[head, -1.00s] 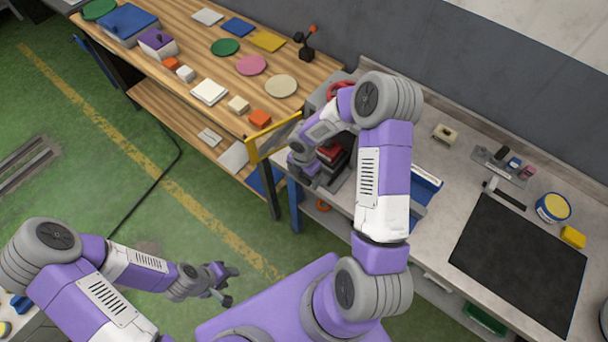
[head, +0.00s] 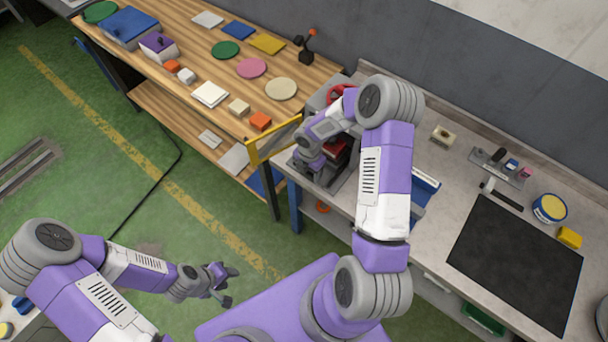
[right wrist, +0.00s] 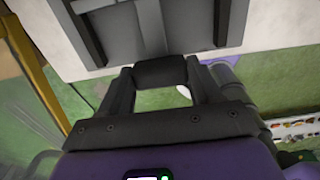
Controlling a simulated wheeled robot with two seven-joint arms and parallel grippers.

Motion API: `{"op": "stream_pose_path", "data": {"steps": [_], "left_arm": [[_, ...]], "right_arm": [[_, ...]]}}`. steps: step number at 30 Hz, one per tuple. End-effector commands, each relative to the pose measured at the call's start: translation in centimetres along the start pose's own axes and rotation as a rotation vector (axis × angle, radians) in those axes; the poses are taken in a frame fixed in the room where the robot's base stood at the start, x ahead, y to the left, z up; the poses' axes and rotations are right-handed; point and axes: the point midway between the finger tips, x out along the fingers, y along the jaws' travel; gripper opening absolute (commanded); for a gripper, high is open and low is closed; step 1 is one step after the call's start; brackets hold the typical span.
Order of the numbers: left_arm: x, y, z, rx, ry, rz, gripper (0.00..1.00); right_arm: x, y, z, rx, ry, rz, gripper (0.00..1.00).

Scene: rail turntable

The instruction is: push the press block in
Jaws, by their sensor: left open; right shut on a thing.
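The press (head: 342,178) stands at the left end of the grey workbench, with a red handwheel (head: 338,92) at its back and a red part low inside it. My right gripper (head: 308,165) is at the front of the press and hides much of it. In the right wrist view the fingers are shut on a dark block (right wrist: 160,73), just short of a grey slotted plate (right wrist: 170,28). I take the dark block to be the press block; how deep it sits cannot be told. My left gripper (head: 228,284) is open and empty above the green floor.
A wooden table (head: 205,62) with several blocks and discs lies further left.

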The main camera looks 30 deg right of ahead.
Motion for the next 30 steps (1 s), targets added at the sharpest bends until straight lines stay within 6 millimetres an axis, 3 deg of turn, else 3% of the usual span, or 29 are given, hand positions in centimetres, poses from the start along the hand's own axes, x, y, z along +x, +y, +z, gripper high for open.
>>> {"op": "stream_pose_path", "data": {"steps": [3, 7, 19, 20, 24, 30], "left_arm": [[-1.1, 0.4, 0.0, 0.0, 0.001, 0.0, 0.43], [-1.4, 0.6, 0.1, 0.001, 0.0, 0.0, 0.43], [-1.4, 0.6, 0.1, 0.0, 0.0, 0.0, 0.43], [-1.4, 0.6, 0.1, 0.0, 0.0, 0.0, 0.43], [-1.4, 0.6, 0.1, 0.0, 0.0, 0.0, 0.43], [-1.5, 0.6, 0.1, 0.0, 0.0, 0.0, 0.43]], "right_arm": [[-0.1, -0.1, 2.9, 0.007, 0.0, 0.0, 0.09], [0.1, -0.1, 4.7, 0.003, 0.001, -0.001, 0.09], [0.2, -0.2, 5.6, -0.001, -0.002, -0.002, 0.09], [0.2, -0.2, 5.6, 0.0, -0.002, -0.002, 0.68], [0.2, -0.2, 5.6, 0.0, -0.001, -0.002, 0.89], [0.1, -0.1, 5.5, 0.0, -0.001, -0.001, 0.89]]}}
